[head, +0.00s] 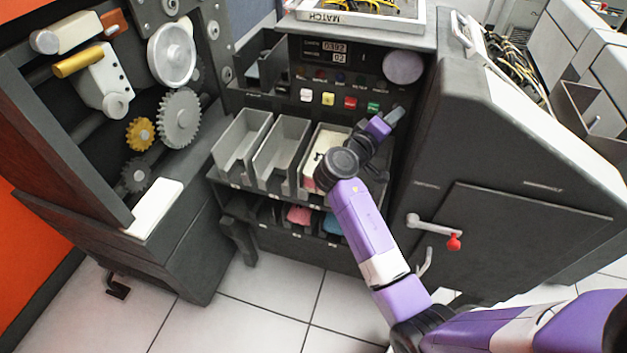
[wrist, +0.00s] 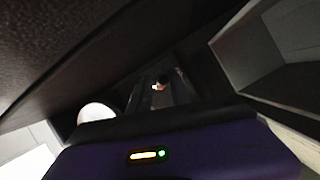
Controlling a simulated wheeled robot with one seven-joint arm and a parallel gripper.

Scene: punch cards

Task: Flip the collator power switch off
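The collator (head: 440,130) is a dark cabinet with a front control panel that has a display and a row of coloured buttons. My gripper (head: 397,114) is at the right end of this panel, just right of and below the green button (head: 373,107). In the wrist view, the two dark fingers (wrist: 162,82) stand apart with a gap between them. A small pale and reddish thing (wrist: 160,86) shows in that gap, and it may be the power switch. I cannot tell whether the fingers touch it. In the head view my gripper and arm cover that spot.
Grey card trays (head: 241,140) stick out below the panel, and my arm passes over the rightmost one. A round pale knob (head: 403,67) sits above my gripper. Open gearing (head: 180,119) is at left.

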